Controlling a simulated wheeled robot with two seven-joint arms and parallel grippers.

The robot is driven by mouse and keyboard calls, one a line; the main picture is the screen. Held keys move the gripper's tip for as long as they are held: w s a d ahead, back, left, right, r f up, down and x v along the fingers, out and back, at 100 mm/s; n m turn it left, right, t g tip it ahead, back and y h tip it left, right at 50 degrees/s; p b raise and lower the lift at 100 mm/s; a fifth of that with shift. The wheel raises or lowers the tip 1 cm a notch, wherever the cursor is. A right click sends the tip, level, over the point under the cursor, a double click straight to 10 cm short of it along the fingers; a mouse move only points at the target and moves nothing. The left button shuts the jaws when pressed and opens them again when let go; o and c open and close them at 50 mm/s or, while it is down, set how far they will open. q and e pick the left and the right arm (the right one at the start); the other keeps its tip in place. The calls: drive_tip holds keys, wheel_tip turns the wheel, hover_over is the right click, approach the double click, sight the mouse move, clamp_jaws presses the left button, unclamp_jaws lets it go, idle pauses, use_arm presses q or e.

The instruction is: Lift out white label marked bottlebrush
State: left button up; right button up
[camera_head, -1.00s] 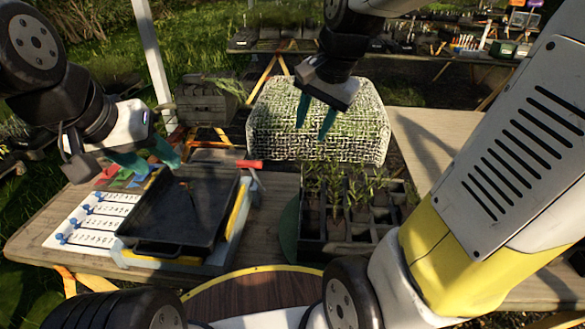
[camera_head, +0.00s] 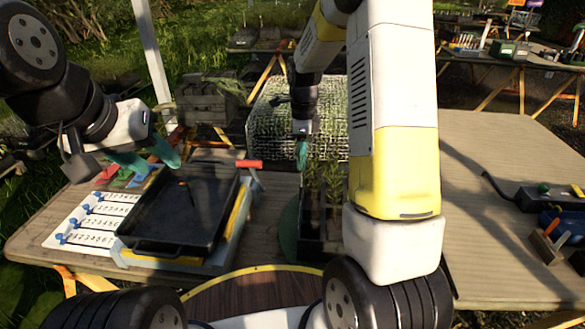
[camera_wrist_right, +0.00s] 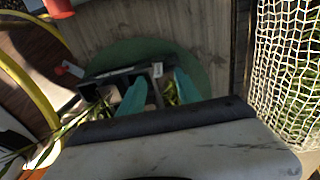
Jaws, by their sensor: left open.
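The black seedling tray (camera_head: 312,240) with leafy plants stands on the table, partly hidden behind my right arm; its cells also show in the right wrist view (camera_wrist_right: 118,82). A small white tag (camera_wrist_right: 157,69) is at the tray's edge in the right wrist view, near my fingertips; its lettering is too small to read. My right gripper (camera_head: 301,155) points down above the back of the tray; its teal fingers are apart in the right wrist view (camera_wrist_right: 160,82), with nothing seen between them but tray and leaves. My left gripper (camera_head: 147,160) is open and empty over the left side.
A black shallow tray (camera_head: 180,215) stands at left beside a white board with blue pegs (camera_head: 92,220). A red-handled tool (camera_head: 249,164) is behind it. A mesh-covered block (camera_head: 270,115) is behind the seedling tray. The right tabletop (camera_head: 480,200) is mostly clear, with tools at its right edge.

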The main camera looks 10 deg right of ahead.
hover_over(302, 182)
wheel_tip(302, 182, down, 4)
drive_tip(key=shift+w+f, duration=0.15)
drive_tip(key=shift+f, duration=0.05)
drive_tip(key=shift+c, duration=0.2)
clamp_jaws()
idle(1.2)
